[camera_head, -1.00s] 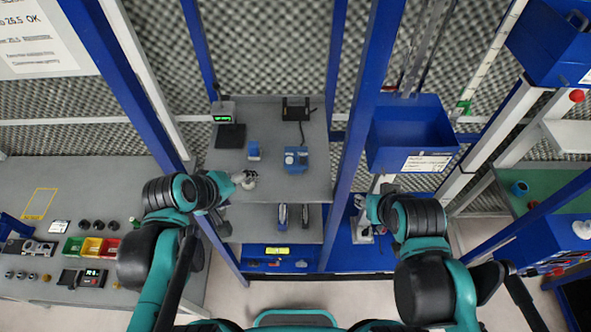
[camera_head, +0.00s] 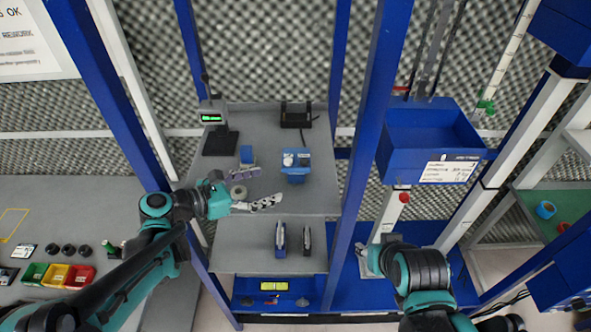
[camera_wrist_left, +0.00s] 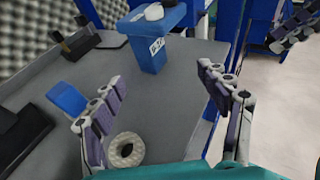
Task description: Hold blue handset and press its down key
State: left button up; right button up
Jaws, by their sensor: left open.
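A slim upright blue handset (camera_head: 280,238) stands on the lower grey shelf in the head view, beside a similar dark handset (camera_head: 307,240). Its keys are too small to make out. My left gripper (camera_head: 268,184) is open and empty over the front of the upper shelf, above and behind the handset. In the left wrist view its two fingers (camera_wrist_left: 160,100) are spread wide, and I cannot pick out the handset there. My right gripper (camera_head: 364,262) is right of the blue post, small and partly hidden by its own arm.
On the upper shelf (camera_head: 220,175) are a white ring (camera_head: 239,192) close to my left fingers, a small blue block (camera_head: 246,154) and a blue stand (camera_head: 296,172). Blue posts (camera_head: 362,130) flank the shelves. A blue bin (camera_head: 432,150) hangs at right.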

aim_at(297, 177)
pick_arm(q)
jog(key=b+x, duration=0.2)
jog(key=x, duration=0.7)
jog(key=shift+b, duration=0.4)
jog(key=shift+c, duration=0.6)
